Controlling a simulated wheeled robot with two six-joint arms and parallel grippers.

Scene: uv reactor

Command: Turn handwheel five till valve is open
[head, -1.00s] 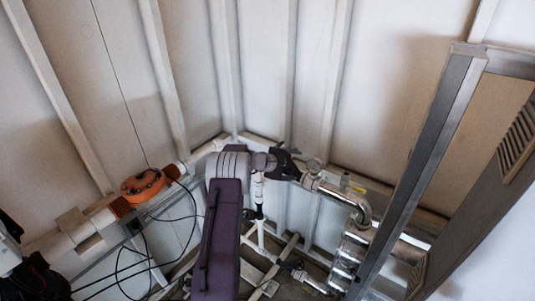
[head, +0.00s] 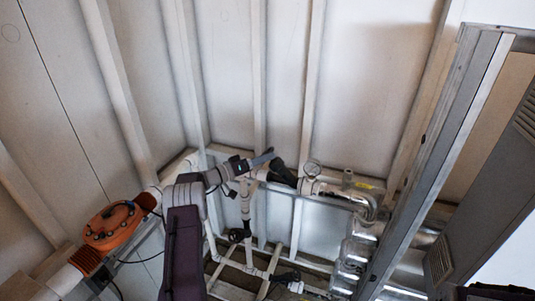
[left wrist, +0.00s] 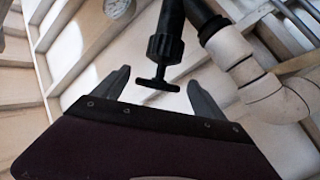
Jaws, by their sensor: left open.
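My left gripper (head: 262,158) is at the pipework in the middle of the head view. In the left wrist view its two grey fingers stand wide apart, and the gripper (left wrist: 158,92) is open and empty. A black valve stem with a T-shaped handle (left wrist: 158,80) shows between the fingers there, apart from both of them. I cannot tell which handwheel is number five. A dark handwheel (head: 237,236) sits on a pipe below the gripper, and another dark handle (head: 287,276) is lower right. My right gripper is not in view.
A grey frame post (head: 440,150) stands at right. A pale pipe elbow (left wrist: 275,95) is close to the right finger.

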